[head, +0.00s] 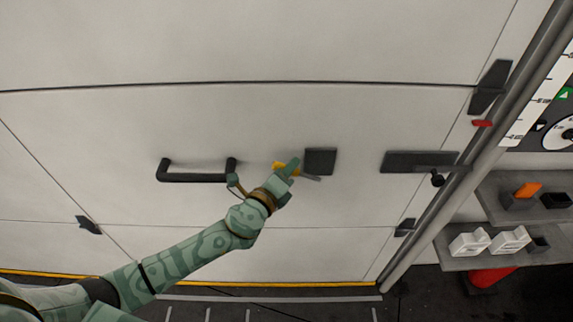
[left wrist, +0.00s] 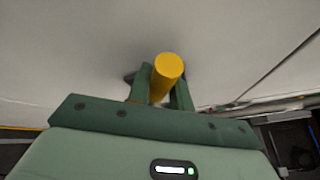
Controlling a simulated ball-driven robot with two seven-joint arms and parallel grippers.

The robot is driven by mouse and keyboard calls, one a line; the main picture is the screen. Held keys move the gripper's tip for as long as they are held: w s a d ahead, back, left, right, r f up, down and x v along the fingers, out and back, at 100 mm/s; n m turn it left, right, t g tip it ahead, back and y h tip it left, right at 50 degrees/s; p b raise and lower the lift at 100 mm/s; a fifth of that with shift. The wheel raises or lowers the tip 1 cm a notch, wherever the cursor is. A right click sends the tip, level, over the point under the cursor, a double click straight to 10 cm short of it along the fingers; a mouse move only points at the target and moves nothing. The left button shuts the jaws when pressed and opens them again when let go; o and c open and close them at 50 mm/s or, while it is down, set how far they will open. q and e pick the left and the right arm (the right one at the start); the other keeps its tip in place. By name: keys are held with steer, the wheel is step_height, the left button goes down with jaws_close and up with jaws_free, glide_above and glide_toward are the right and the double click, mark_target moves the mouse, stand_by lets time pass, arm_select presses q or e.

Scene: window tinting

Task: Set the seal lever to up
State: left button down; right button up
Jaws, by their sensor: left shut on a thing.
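The seal lever has a yellow grip (head: 279,166), which shows just left of a dark square plate (head: 320,161) on the pale door panel. The grip lies roughly sideways there, pointing left from the plate. My left gripper (head: 290,170) is at the grip and covers part of it. In the left wrist view the yellow grip (left wrist: 167,72) stands between the two green fingers of my left gripper (left wrist: 162,92), which are shut on it. The lever's pivot is mostly hidden by the fingers. My right gripper is not in view.
A black bar handle (head: 198,177) is on the panel left of my gripper. A dark latch plate (head: 418,161) and a grey pole (head: 470,160) stand to the right. Shelves with white blocks and an orange item (head: 528,189) are beyond the pole.

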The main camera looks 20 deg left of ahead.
arm_select(q)
steer(key=r+m+p, duration=0.1)
steer(key=p, duration=0.2)
steer(key=d+r+m+g+p, duration=0.1)
steer(key=p, duration=0.3)
steer(key=d+r+m+y+p, duration=0.1)
steer(key=r+p, duration=0.1)
steer(key=p, duration=0.1)
steer(key=shift+w+g, duration=0.3)
steer(key=shift+g, duration=0.1)
steer(key=d+m+p, duration=0.1)
steer(key=p, duration=0.1)
steer(key=d+m+g+y+p, duration=0.1)
steer(key=p, duration=0.2)
steer(key=d+r+m+y+p, duration=0.1)
steer(key=p, duration=0.1)
steer(key=shift+w+r+g+p, duration=0.1)
steer(key=shift+w+g+p, duration=0.2)
steer(key=shift+w+p, duration=0.1)
steer(key=shift+w+d+m+y+p, duration=0.2)
steer(key=shift+d+m+y+p, duration=0.3)
steer(key=shift+d, duration=0.05)
steer(key=shift+w+d+m+g+y+p, duration=0.2)
steer(key=shift+d+m+g+y+p, duration=0.4)
steer(key=shift+d, duration=0.3)
steer(key=c, duration=1.3)
jaws_free()
steer(key=shift+o, duration=0.2)
